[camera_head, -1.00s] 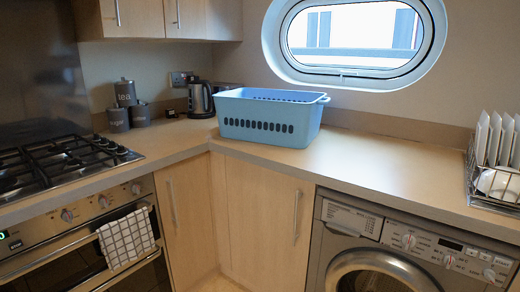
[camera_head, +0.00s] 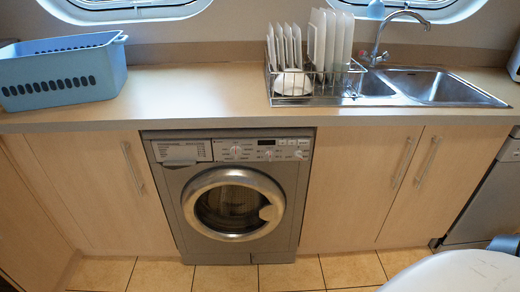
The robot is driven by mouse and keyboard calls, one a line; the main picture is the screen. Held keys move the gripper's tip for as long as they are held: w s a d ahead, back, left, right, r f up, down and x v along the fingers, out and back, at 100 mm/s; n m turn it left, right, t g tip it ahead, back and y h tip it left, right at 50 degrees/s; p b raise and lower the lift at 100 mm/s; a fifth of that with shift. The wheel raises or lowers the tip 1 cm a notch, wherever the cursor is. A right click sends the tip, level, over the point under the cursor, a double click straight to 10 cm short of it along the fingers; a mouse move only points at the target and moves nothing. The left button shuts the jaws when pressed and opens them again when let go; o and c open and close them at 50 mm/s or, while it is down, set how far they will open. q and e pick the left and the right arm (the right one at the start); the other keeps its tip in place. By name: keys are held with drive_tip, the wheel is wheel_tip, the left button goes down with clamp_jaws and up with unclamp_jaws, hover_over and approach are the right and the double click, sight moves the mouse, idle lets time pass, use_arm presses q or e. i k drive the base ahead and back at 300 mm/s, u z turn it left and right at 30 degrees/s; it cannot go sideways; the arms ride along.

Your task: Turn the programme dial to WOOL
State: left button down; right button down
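The washing machine (camera_head: 228,197) is silver-grey and stands under the counter, left of the middle of the head view. Its round door (camera_head: 233,204) is shut. The control panel runs along its top, with the programme dial (camera_head: 236,150) near the panel's middle and smaller knobs to the right. The dial's lettering and pointer are too small to read, so I cannot tell its setting. Neither of my grippers shows in the view.
A blue laundry basket (camera_head: 62,72) stands on the counter (camera_head: 190,92) at the left. A dish rack (camera_head: 290,97) with white plates and a steel sink (camera_head: 440,87) are to the right. Tiled floor (camera_head: 290,275) lies in front.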

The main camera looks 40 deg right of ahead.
sight(236, 152)
drive_tip(key=u, duration=0.35)
drive_tip(key=k, duration=0.4)
drive_tip(key=u, duration=1)
drive_tip(key=i, duration=0.5)
drive_tip(key=z, duration=1.05)
drive_tip(key=i, duration=1.15)
drive_tip(key=z, duration=1.1)
